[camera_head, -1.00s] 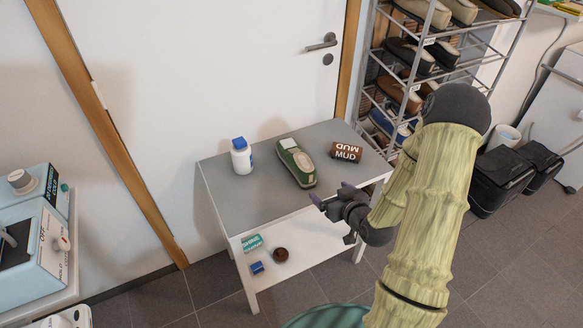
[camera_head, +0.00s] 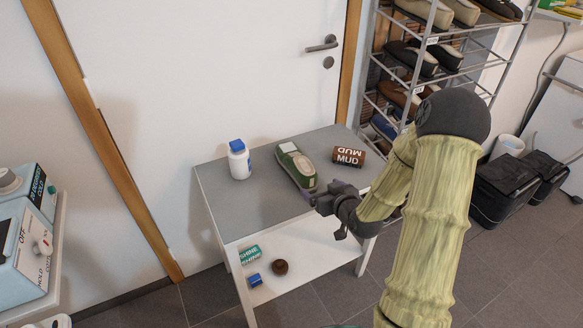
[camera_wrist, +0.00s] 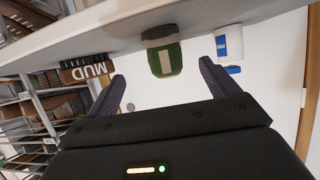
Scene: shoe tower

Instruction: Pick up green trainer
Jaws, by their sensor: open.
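The green trainer (camera_head: 296,165) lies on the grey top of a small white table (camera_head: 251,206), with its toe toward the front edge. My gripper (camera_head: 322,199) is at the table's front edge, close to the trainer's toe. In the wrist view the trainer (camera_wrist: 162,52) shows between and beyond the two open fingers (camera_wrist: 161,80), which do not enclose it. The jaws are empty. The gripper partly overlaps the table edge in the head view, so its exact gap to the toe is hard to tell.
The lower shelf holds a green box (camera_head: 250,254), a blue box (camera_head: 255,280) and a brown round thing (camera_head: 281,267). A shoe rack (camera_head: 440,60) stands behind right.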

